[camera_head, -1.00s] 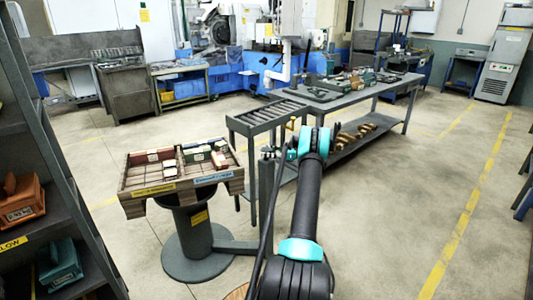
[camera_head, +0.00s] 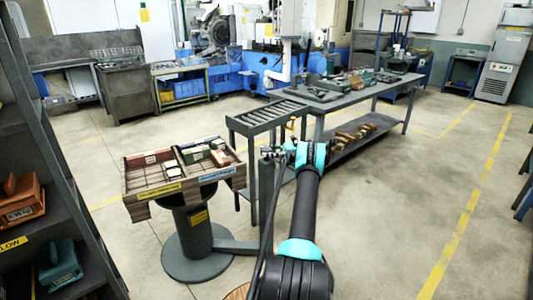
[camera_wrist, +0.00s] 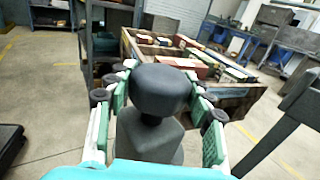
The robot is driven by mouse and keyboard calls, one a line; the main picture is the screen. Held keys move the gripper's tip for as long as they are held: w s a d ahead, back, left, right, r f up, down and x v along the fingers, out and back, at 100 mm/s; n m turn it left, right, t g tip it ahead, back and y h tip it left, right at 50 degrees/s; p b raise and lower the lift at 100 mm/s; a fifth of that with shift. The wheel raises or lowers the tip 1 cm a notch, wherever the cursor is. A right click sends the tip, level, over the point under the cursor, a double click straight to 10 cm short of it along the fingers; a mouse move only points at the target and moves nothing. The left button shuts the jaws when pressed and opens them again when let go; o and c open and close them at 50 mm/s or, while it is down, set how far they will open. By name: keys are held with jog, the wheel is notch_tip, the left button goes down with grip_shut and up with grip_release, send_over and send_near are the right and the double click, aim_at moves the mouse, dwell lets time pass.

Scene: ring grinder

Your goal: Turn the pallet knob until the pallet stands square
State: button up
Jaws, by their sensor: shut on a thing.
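The pallet (camera_head: 180,191) is an open wooden tray with dividers, on a round grey pedestal at left of centre in the head view. It stands turned at an angle, its front edge rising to the right. It also shows behind the knob in the wrist view (camera_wrist: 245,98). The pallet knob (camera_wrist: 160,90) is dark and rounded, on a grey post, in the middle of the wrist view. My gripper (camera_wrist: 158,98) is shut on it, with green-padded fingers at both sides. In the head view my gripper (camera_head: 277,152) is right of the pallet; the knob is mostly hidden there.
Several coloured blocks (camera_head: 205,151) lie in the pallet. A roller stand (camera_head: 268,113) and a long workbench (camera_head: 350,88) stand behind my gripper. A dark shelf (camera_head: 35,150) with castings is at the left.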

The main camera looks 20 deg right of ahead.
aim_at(266, 149)
jog(key=o, duration=1.2)
jog(key=shift+c, duration=0.2)
notch_tip(266, 149, up, 10)
